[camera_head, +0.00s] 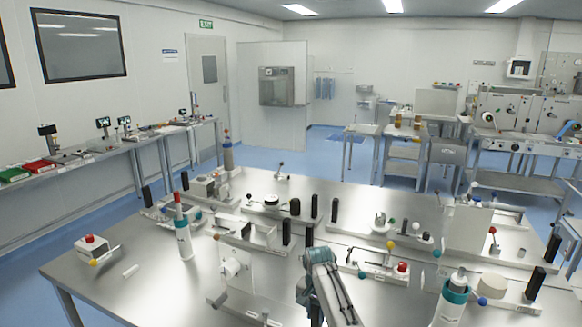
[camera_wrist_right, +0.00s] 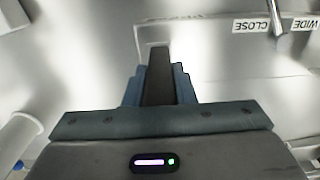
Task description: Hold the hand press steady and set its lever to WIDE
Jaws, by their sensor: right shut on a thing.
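My right gripper (camera_head: 311,256) reaches in from the bottom middle of the head view. It is shut on a black upright grip (camera_head: 309,237). In the wrist view this black grip (camera_wrist_right: 158,80) stands between the blue-grey fingers. A pale metal plate of the hand press (camera_wrist_right: 215,62) lies beside the grip. White labels CLOSE (camera_wrist_right: 251,26) and WIDE (camera_wrist_right: 304,24) show upside down at top right. A metal lever (camera_wrist_right: 276,17) lies between the two labels, its far end cut off by the frame. My left gripper is not in view.
The steel table bears several similar fixtures. A small box with a red knob (camera_head: 94,246) sits at far left. The table's front left is mostly clear.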

